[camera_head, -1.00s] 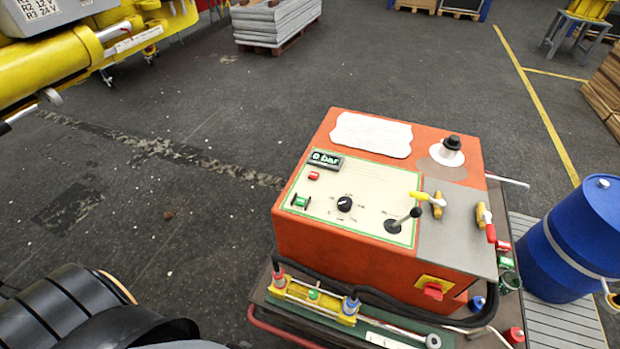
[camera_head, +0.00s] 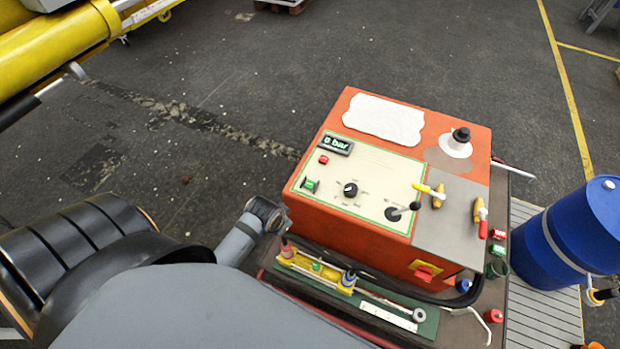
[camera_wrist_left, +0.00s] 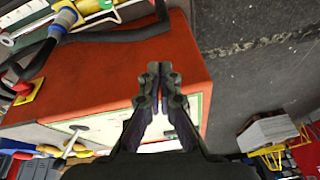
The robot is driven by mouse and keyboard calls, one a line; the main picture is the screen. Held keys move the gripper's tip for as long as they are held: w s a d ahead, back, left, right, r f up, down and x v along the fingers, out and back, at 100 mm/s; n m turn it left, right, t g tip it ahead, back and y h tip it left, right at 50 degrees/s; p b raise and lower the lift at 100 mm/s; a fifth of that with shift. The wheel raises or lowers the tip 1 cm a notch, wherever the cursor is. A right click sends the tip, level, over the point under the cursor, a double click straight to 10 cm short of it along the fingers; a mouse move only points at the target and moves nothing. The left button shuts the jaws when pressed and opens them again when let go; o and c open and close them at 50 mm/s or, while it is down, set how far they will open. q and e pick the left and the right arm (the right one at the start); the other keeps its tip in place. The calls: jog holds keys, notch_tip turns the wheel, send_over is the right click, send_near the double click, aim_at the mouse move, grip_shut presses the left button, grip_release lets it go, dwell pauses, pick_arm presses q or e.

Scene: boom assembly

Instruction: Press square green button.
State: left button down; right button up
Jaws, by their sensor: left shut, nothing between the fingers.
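The square green button (camera_head: 310,186) sits on the pale panel (camera_head: 375,187) on top of the orange control box (camera_head: 345,225), near the panel's left corner. A small red button (camera_head: 323,160) is just above it. My left gripper (camera_head: 268,213) is at the box's left side, left of and below the green button in the head view, and apart from it. In the left wrist view its fingers (camera_wrist_left: 160,82) are shut and empty, in front of the orange box; they hide part of the panel. The green button cannot be made out there. My right gripper is not in view.
A black knob (camera_head: 350,189), a lever (camera_head: 395,212) and yellow-handled valves (camera_head: 437,198) share the box top. A yellow fitting and black hose lie along its front edge. A blue barrel (camera_head: 565,245) stands right. Open floor (camera_head: 230,110) lies behind and left.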

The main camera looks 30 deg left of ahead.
pick_arm(q)
jog(key=w+d+r+m+t+h+p, duration=0.1)
jog(key=w+d+r+m+t+p, duration=0.1)
jog(key=w+r+m, duration=0.45)
jog(key=r+m+t+h, duration=0.2)
jog(key=m+t+h, duration=0.1)
jog(key=m, duration=0.2)
send_over(308, 185)
jog(key=shift+s+f+n, duration=0.1)
jog(key=shift+f+n, duration=0.05)
jog(key=shift+n, duration=0.1)
jog(key=shift+f, duration=0.1)
notch_tip(308, 185, down, 9)
jog(key=b, duration=0.7)
jog(key=shift+b, duration=0.3)
jog(key=shift+f+b, duration=0.3)
jog(key=shift+b, duration=0.1)
